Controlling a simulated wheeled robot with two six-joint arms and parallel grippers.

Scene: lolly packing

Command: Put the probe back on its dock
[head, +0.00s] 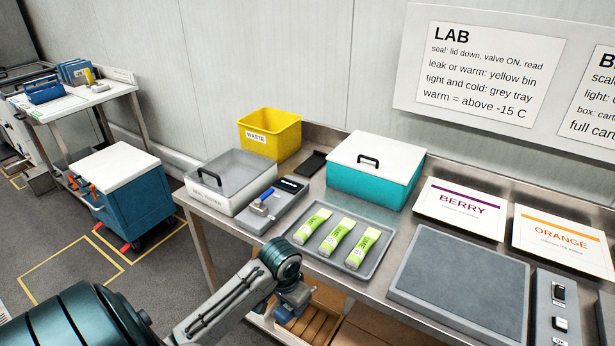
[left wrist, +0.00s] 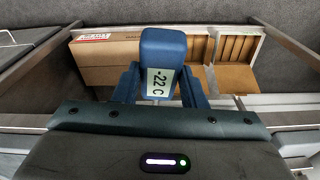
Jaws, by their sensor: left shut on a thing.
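The probe is a blue block with a white display reading "-22 C" (left wrist: 160,62) in the left wrist view. My left gripper (left wrist: 160,92) is shut on it, with one finger on each side. In the head view the left gripper (head: 293,299) is in front of the bench's front edge, and a small blue part of the probe (head: 283,315) shows below it. A small black block (head: 313,163) lies on the bench between the yellow bin and the teal box; I cannot tell whether it is the dock. My right gripper is not in view.
The bench holds a grey tray (head: 312,262) with several green lolly packs, a clear-lidded seal tester (head: 229,175), a valve block (head: 273,203), a yellow waste bin (head: 270,134), a teal box (head: 372,175) and a grey pad (head: 460,283). Cartons (left wrist: 120,65) lie below the gripper.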

